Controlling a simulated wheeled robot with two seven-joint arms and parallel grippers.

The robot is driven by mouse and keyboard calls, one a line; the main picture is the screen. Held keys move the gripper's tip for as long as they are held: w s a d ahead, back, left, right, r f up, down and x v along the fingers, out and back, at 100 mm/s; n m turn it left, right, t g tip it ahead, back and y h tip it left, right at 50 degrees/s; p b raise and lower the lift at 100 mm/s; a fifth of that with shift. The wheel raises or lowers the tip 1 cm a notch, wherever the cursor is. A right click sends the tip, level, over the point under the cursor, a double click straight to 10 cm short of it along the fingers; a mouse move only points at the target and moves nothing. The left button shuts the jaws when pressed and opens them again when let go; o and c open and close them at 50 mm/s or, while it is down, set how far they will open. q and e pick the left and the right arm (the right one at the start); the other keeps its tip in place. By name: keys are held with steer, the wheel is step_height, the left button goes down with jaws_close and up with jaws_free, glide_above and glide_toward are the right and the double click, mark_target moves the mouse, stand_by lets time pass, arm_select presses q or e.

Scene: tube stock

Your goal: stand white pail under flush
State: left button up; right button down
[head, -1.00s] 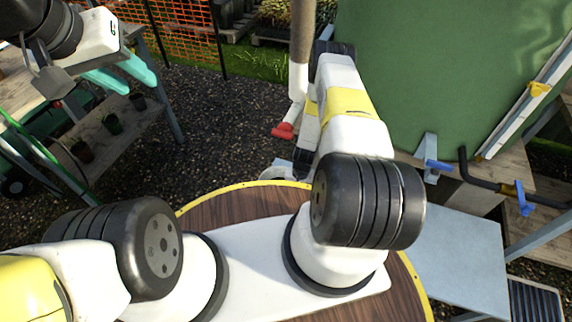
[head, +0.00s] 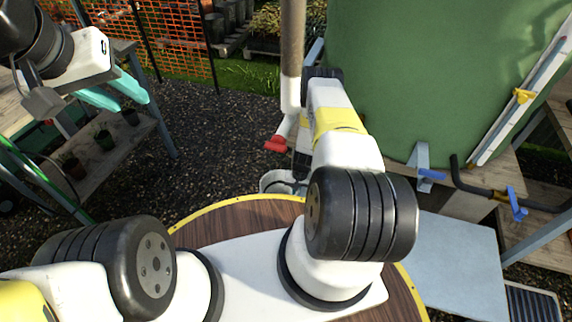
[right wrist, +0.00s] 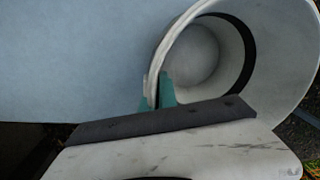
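The white pail (head: 271,181) shows only in part in the head view, beyond the round brown top and behind my right arm. In the right wrist view the white pail (right wrist: 243,90) has its open mouth in view, with a dark band inside. My right gripper (right wrist: 157,92) has its teal fingers on either side of the pail's rim, and looks shut on it. The flush is a white pipe (head: 291,92) with a red tap (head: 276,145), close above the pail in the head view. My left gripper (head: 118,92) is open and empty at upper left.
A green tank (head: 440,70) stands at right, with a blue-handled tap (head: 431,174) low on it. A pale slab (head: 455,265) lies at lower right. Orange mesh fencing (head: 180,40) and a bench with pots (head: 103,140) are at left. Open gravel (head: 215,135) lies between.

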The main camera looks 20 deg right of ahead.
steer(key=shift+f, duration=0.3)
stand_by(0.6)
steer(key=c, duration=1.6)
jaws_free()
steer(key=r, duration=0.7)
steer(key=shift+s+d+r, duration=0.1)
steer(key=shift+d+r, duration=0.25)
steer(key=shift+d, duration=0.05)
